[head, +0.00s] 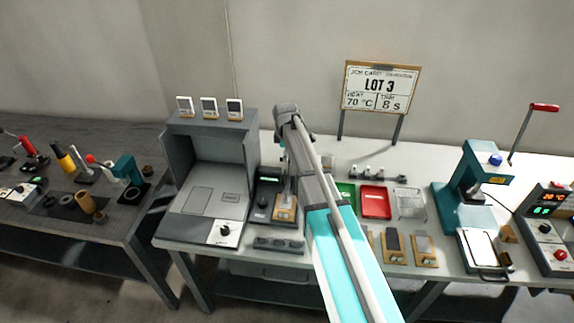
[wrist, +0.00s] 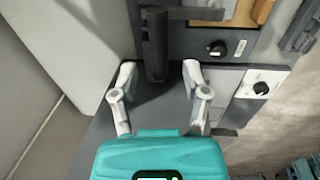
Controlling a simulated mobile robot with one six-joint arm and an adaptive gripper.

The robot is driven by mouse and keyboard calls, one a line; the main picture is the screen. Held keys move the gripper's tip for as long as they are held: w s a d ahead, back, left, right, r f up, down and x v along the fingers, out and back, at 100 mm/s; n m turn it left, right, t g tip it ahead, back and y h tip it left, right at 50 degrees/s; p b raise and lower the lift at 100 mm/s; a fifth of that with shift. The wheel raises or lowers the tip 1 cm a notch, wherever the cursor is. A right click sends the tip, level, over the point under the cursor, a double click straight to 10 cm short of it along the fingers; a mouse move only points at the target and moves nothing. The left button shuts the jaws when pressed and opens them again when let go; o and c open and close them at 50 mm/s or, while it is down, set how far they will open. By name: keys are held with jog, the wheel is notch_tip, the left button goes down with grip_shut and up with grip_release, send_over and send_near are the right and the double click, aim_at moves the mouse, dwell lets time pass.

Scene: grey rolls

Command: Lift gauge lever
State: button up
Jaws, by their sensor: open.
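The gauge (head: 266,198) is a small dark unit with a display and a knob, standing right of the grey box on the bench. In the wrist view its dark face (wrist: 190,52) carries a black knob (wrist: 216,48). A dark upright cylinder (wrist: 156,45), which looks like the gauge's lever or post, shows between my fingers. A dark bar runs right from near its top. My gripper (wrist: 158,72) is open, its fingertips on either side of the cylinder's lower end. I cannot tell whether they touch it. My arm hides part of the gauge in the head view.
A grey open-fronted box (head: 210,175) stands close left of the gauge. A wooden block (head: 285,208) sits at the gauge. A red tray (head: 375,202), a wire rack (head: 410,203) and a teal press (head: 470,185) stand to the right. A dark strip (head: 278,245) lies in front.

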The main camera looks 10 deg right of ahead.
jog(key=shift+w+f+b, duration=0.15)
jog(key=shift+f+b, duration=1.3)
jog(key=shift+f, duration=0.3)
jog(key=shift+d, duration=0.1)
grip_shut()
